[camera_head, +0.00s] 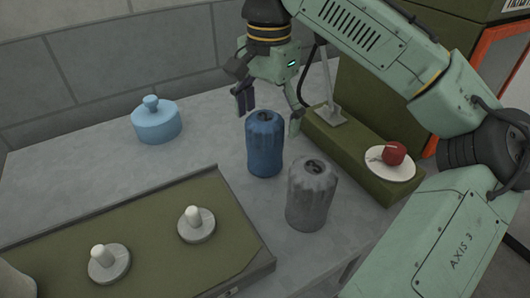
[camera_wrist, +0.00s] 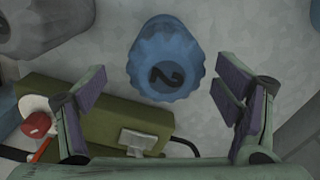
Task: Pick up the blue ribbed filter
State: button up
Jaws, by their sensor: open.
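The blue ribbed filter (camera_head: 265,143) stands upright on the grey table in the head view, left of a grey ribbed filter (camera_head: 312,195). My gripper (camera_head: 271,104) is above and behind the blue filter, with its fingers spread. In the wrist view the blue filter (camera_wrist: 166,62) lies ahead of the open fingers, roughly centred between them, with a dark mark like a 2 on its end. My gripper (camera_wrist: 165,100) is open and holds nothing. The grey filter (camera_wrist: 40,22) shows at the upper left of the wrist view.
A green block (camera_head: 350,155) with a white disc and red knob (camera_head: 394,153) is right of the filters. A light blue lidded pot (camera_head: 156,122) stands at the back left. A green tray (camera_head: 150,250) with grey knobbed discs is at the front left.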

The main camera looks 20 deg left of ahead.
aim_at(265, 155)
jog(key=shift+a+f+p, duration=0.15)
jog(key=shift+f+p, duration=0.1)
jog(key=shift+f, duration=1.05)
jog(key=shift+a+f+p, duration=0.15)
jog(key=shift+f+p, duration=0.1)
jog(key=shift+f, duration=1.05)
jog(key=c, duration=1.4)
